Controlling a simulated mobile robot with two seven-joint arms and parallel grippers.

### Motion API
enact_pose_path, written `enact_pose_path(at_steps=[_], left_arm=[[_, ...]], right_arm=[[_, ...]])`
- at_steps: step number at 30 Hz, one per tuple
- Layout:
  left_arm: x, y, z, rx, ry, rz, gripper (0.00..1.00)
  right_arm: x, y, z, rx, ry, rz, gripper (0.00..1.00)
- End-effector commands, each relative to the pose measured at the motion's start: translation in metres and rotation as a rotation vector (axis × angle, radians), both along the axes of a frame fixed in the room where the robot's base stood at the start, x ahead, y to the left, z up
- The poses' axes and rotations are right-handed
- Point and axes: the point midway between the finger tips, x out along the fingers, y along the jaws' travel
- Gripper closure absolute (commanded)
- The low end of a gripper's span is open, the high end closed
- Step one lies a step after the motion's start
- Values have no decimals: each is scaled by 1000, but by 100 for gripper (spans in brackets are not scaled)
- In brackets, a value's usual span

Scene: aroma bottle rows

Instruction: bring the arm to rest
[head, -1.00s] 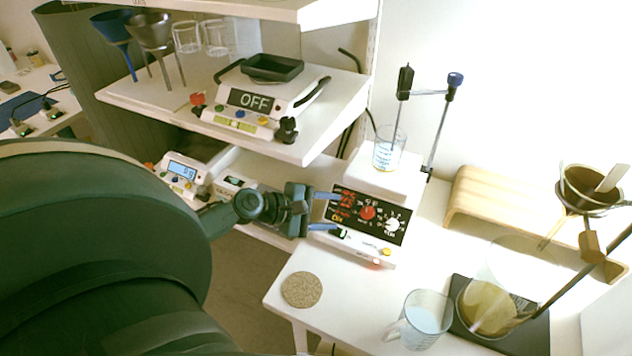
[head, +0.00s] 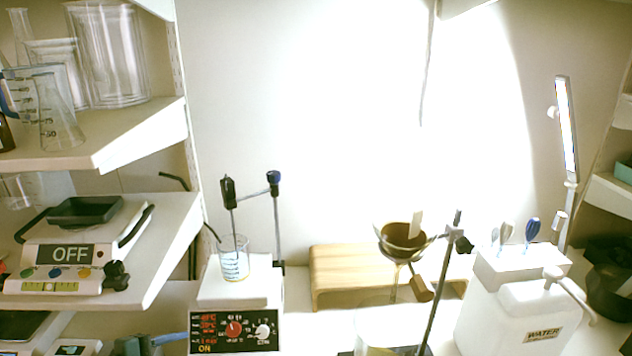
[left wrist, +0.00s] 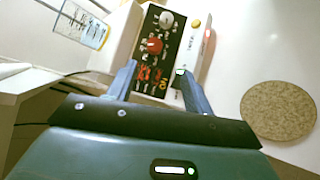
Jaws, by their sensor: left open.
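My left gripper (left wrist: 157,88) is open and empty in the left wrist view. Its two fingers point at the front panel of the hot plate (left wrist: 172,48), which has a red knob, a pale knob and red lit digits. In the head view only part of my left gripper (head: 150,343) shows at the bottom edge, just left of the hot plate (head: 237,331). A beaker (head: 234,260) stands on the hot plate, beside a stand with a probe. My right gripper is in neither view.
A round cork mat (left wrist: 277,111) lies on the white bench. A balance reading OFF (head: 67,255) sits on the left shelf. A wooden stand (head: 345,270), a funnel (head: 402,238) on a rod and a white WATER container (head: 520,310) stand to the right.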

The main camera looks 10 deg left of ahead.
Motion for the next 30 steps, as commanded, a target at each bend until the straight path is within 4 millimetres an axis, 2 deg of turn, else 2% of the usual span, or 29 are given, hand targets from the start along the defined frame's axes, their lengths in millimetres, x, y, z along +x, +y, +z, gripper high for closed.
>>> enact_pose_path(at_steps=[5, 6, 9, 12, 18, 29, 30], left_arm=[[-43, -67, -25, 244, -35, -291, 49], [-57, -86, -31, 333, -53, -389, 49], [-93, -123, -43, 571, -106, -630, 49], [-121, -144, -48, 801, -148, -836, 49], [-154, -150, -41, 1132, -156, -1088, 49], [-189, -130, -12, 1447, -36, -1309, 49], [-188, -129, -15, 1464, -38, -1314, 49]], right_arm=[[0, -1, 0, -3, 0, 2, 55], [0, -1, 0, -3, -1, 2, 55], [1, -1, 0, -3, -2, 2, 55], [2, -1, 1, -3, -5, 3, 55], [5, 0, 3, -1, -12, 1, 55], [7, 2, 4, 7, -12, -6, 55], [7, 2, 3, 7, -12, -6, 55]])
